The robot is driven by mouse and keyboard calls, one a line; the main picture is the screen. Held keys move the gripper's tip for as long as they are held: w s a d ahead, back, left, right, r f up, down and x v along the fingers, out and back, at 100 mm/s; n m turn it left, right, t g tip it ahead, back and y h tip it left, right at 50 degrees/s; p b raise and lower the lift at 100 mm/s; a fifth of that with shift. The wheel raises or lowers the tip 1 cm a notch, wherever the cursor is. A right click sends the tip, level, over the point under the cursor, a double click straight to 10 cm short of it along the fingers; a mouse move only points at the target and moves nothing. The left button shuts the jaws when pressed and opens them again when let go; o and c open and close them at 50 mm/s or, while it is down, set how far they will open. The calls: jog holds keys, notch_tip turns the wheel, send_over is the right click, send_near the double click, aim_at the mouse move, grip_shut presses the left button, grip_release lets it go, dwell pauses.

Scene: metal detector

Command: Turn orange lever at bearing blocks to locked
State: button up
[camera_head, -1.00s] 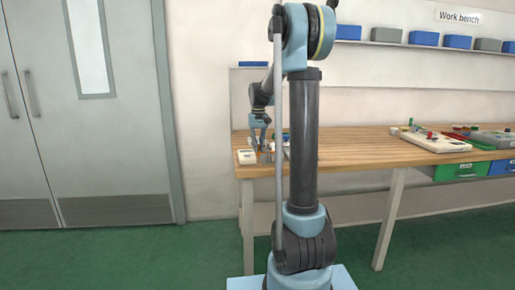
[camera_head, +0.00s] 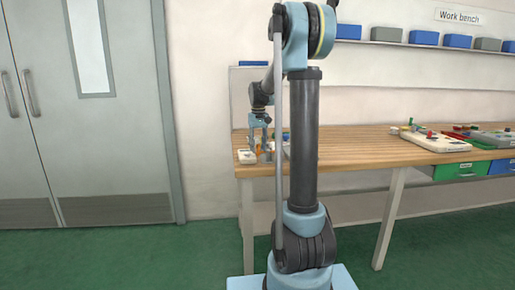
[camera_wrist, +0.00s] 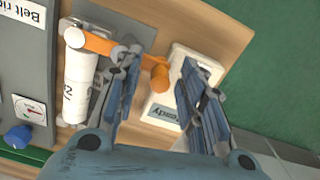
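The orange lever (camera_wrist: 99,43) runs from a pivot on top of a white cylinder marked "2" at the upper left of the wrist view towards the right. Its upright orange knob (camera_wrist: 160,77) shows between the fingers of my gripper (camera_wrist: 160,100). The fingers are apart, with visible room on the knob's right side; its left side is close to the left finger, and I cannot tell if they touch. In the head view my gripper (camera_head: 260,143) points down at the bench's left end, and the lever is too small there to read its position.
A white box labelled "Ready" (camera_wrist: 181,62) lies just beyond the knob; it also shows in the head view (camera_head: 246,157). A grey panel (camera_wrist: 22,70) with a dial and blue knob stands at left. The wooden bench (camera_head: 350,150) is mostly clear towards its middle.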

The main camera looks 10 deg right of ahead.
notch_tip(320, 180, up, 12)
dwell(0.6)
jog(key=shift+f, duration=0.1)
jog(key=s+d+f+t, duration=0.1)
jog(key=s+f, duration=0.2)
jog(key=s, duration=0.8)
jog(key=s+d+f, duration=0.1)
jog(key=s+f, duration=0.2)
jog(key=s, duration=0.7)
jog(key=s+d+f+m+t, duration=0.1)
jog(key=s+f, duration=1.7)
jog(key=shift+s+m, duration=0.35)
jog(key=shift+m, duration=0.05)
